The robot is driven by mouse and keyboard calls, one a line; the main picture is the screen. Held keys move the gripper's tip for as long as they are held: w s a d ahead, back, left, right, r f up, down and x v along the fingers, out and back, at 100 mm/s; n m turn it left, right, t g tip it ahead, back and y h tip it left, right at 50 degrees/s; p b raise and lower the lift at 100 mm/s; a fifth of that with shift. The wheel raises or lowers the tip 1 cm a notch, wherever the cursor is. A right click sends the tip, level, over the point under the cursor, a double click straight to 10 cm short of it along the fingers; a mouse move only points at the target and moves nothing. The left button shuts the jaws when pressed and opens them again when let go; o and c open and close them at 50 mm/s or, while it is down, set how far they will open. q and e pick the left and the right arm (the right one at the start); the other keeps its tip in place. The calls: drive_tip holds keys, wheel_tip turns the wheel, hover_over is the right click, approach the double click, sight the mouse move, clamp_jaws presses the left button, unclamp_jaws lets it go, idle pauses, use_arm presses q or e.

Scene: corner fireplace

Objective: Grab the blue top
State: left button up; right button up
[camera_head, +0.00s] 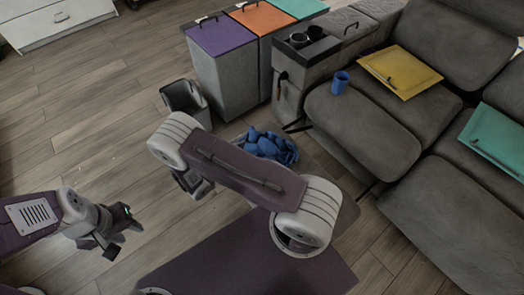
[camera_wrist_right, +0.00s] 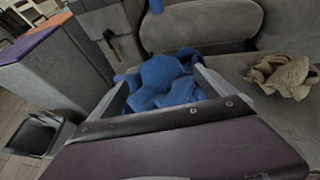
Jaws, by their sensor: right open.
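The blue top (camera_head: 275,146) is a crumpled cloth heap in front of the grey sofa, partly hidden by my right arm in the head view. In the right wrist view the blue top (camera_wrist_right: 165,82) lies ahead, between the two fingers of my right gripper (camera_wrist_right: 162,84). That gripper is open; I cannot tell whether the fingers touch the cloth. My right gripper is not clearly visible in the head view. My left gripper (camera_head: 118,238) is at the lower left, over the floor, well apart from the top. Its opening is unclear.
The grey sofa (camera_head: 365,135) holds a blue cup (camera_head: 340,82), a yellow folder (camera_head: 400,71) and a green folder (camera_head: 495,138). Tall bins (camera_head: 226,75) and a small dark bin (camera_head: 187,101) stand behind. A beige cloth (camera_wrist_right: 280,75) lies right of the top. The left floor is clear.

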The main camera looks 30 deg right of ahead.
sight(267, 145)
drive_tip(key=shift+s+a+f, duration=0.15)
drive_tip(key=shift+f, duration=0.25)
drive_tip(key=shift+w+d+f, duration=0.2)
drive_tip(key=b+x, duration=0.1)
drive_tip(key=x, duration=0.2)
drive_tip(key=shift+d, duration=0.1)
drive_tip(key=b+x, duration=0.2)
drive_tip(key=x, duration=0.3)
drive_tip(key=shift+w+d+f, duration=0.15)
drive_tip(key=c, duration=1.8)
wheel_tip(267, 145, up, 5)
drive_tip(key=shift+f+p, duration=0.1)
drive_tip(key=shift+p, duration=1.1)
drive_tip(key=s+d+r+p, duration=0.1)
drive_tip(key=s+d+r, duration=0.1)
drive_tip(key=s+d+r+p, duration=0.1)
drive_tip(key=s+d+r, duration=0.1)
drive_tip(key=s+d, duration=0.1)
drive_tip(key=s+d+r, duration=0.2)
drive_tip(key=s+d, duration=0.1)
drive_tip(key=shift+s+r+p, duration=0.2)
drive_tip(key=shift+s+p, duration=0.05)
drive_tip(key=shift+p, duration=0.15)
